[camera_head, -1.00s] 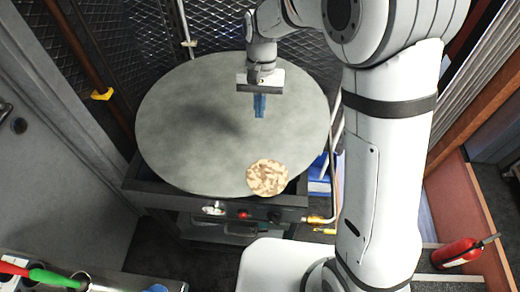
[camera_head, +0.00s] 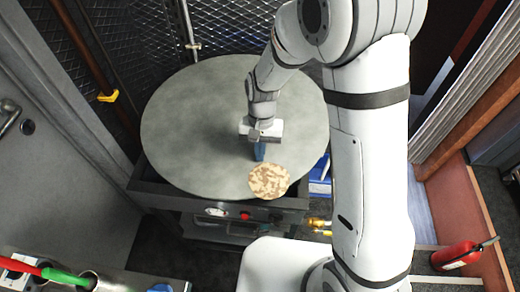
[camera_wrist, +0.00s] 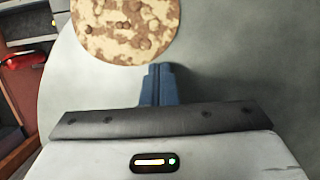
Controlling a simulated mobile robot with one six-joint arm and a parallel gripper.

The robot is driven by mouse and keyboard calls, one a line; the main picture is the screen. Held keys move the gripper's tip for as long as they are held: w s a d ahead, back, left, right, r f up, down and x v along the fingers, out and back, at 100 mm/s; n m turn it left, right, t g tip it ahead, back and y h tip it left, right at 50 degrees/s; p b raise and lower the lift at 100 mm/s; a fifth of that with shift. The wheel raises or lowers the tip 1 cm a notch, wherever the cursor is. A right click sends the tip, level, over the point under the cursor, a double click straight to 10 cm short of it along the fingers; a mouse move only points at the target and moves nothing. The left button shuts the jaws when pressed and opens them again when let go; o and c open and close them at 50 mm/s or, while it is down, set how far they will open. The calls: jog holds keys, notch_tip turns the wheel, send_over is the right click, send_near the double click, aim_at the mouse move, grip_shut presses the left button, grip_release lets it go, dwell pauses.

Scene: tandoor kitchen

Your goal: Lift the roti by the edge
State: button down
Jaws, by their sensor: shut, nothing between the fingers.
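The roti (camera_head: 268,181) is a round, brown-spotted flatbread. It lies flat at the front right edge of the round grey griddle plate (camera_head: 190,125). In the wrist view the roti (camera_wrist: 125,28) is at the top, partly cut off by the frame. My gripper (camera_head: 260,153) is just behind the roti in the head view, pointing down. Its blue fingers (camera_wrist: 157,82) are together with nothing between them, close to the roti's edge. I cannot tell whether the fingertips touch the roti or the plate.
The griddle stands on a dark stove with a red knob (camera_head: 245,216) at the front. A wire mesh (camera_head: 140,30) is behind it. A red fire extinguisher (camera_head: 462,255) is at the lower right. Red and green handled tools (camera_head: 60,275) lie at the lower left. The plate's left side is clear.

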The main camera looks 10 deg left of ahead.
jog(key=shift+s+b, duration=0.3)
jog(key=shift+s, duration=0.75)
jog(key=shift+w, duration=0.1)
jog(key=shift+w, duration=0.15)
